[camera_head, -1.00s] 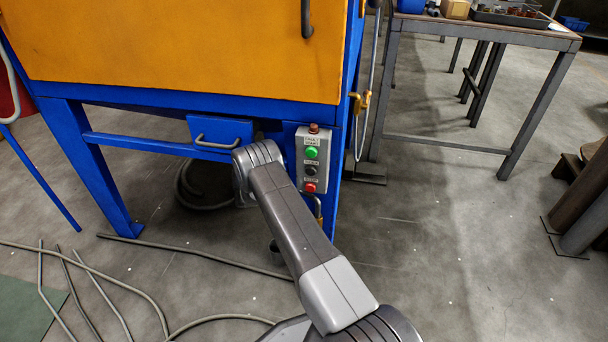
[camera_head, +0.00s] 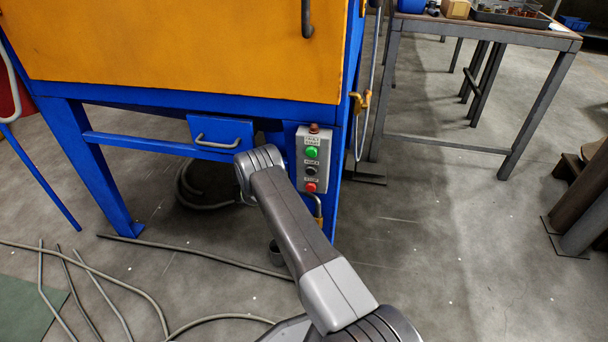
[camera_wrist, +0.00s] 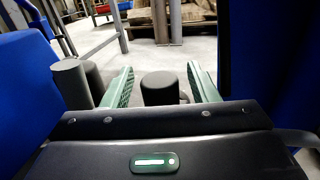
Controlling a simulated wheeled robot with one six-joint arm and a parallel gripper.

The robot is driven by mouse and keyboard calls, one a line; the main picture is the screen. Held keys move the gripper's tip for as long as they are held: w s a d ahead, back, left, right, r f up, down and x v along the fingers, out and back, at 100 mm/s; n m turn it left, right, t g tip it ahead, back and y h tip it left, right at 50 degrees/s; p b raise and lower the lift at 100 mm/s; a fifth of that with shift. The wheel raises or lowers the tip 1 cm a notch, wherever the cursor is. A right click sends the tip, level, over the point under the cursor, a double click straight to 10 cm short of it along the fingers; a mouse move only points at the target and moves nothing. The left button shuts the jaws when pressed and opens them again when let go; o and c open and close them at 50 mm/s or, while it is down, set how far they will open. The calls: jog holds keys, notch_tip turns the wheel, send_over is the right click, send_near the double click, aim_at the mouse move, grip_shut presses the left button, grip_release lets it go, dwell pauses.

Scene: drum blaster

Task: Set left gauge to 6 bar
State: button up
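No gauge dial or pointer is readable in either view. In the wrist view, my gripper (camera_wrist: 161,86) is open, with its two green fingers apart. A dark round knob (camera_wrist: 158,89) shows between the fingertips; I cannot tell whether either finger touches it. Another dark cylinder (camera_wrist: 71,84) stands left of the left finger, with a further dark rounded part close to it. In the head view my arm reaches to the blue frame under the orange cabinet (camera_head: 190,50), and my gripper is hidden there.
A grey control box (camera_head: 312,160) with green, black and red buttons is right beside my arm. A blue drawer (camera_head: 220,132) with a handle is to its left. Hoses (camera_head: 130,285) lie on the floor.

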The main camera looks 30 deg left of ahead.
jog(key=v, duration=0.7)
jog(key=shift+a, duration=0.25)
jog(key=shift+s, duration=0.1)
jog(key=s+n+t+y+p, duration=0.4)
jog(key=s+n+t+y, duration=0.3)
jog(key=s+t+y, duration=0.15)
jog(key=shift+g+h, duration=0.35)
jog(key=b+x, duration=0.2)
jog(key=x, duration=0.4)
jog(key=b+x, duration=0.1)
jog(key=x, duration=0.5)
jog(key=shift+d+b, duration=0.3)
jog(key=shift+b, duration=0.1)
jog(key=shift+w+d, duration=0.3)
jog(key=shift+w, duration=0.3)
jog(key=shift+c, duration=0.5)
